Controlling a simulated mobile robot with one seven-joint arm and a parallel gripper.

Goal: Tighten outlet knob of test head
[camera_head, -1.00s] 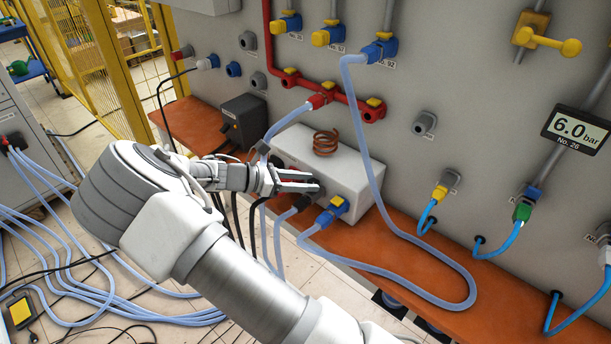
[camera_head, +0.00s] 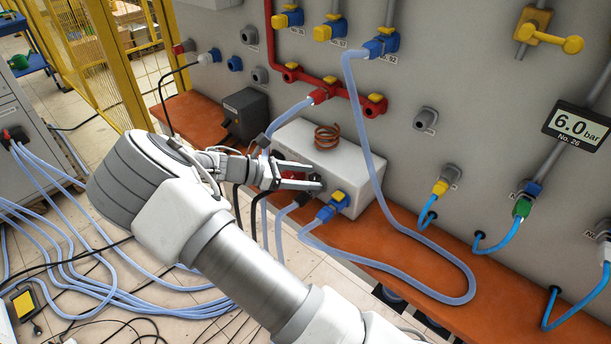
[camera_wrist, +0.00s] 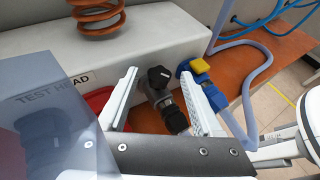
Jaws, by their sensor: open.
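The test head (camera_head: 345,165) is a white box with a copper coil (camera_head: 328,136) on top; its "TEST HEAD" label shows in the wrist view (camera_wrist: 70,88). In the wrist view a black knob (camera_wrist: 158,77) sits on a grey fitting on its front, above a black hose connector (camera_wrist: 174,118). My gripper (camera_wrist: 158,82) is open, its fingers on either side of the knob in that view; I see no clear contact. In the head view my gripper (camera_head: 315,180) reaches the box front, partly hiding the fittings. A blue connector with a yellow knob (camera_wrist: 199,66) is just right.
The test head stands on an orange bench (camera_head: 420,250) along a grey wall panel. A pale blue hose (camera_head: 455,298) loops over the bench to the right. A dark box (camera_head: 246,115) stands left of the test head. Red pipework (camera_head: 302,76) runs on the wall behind.

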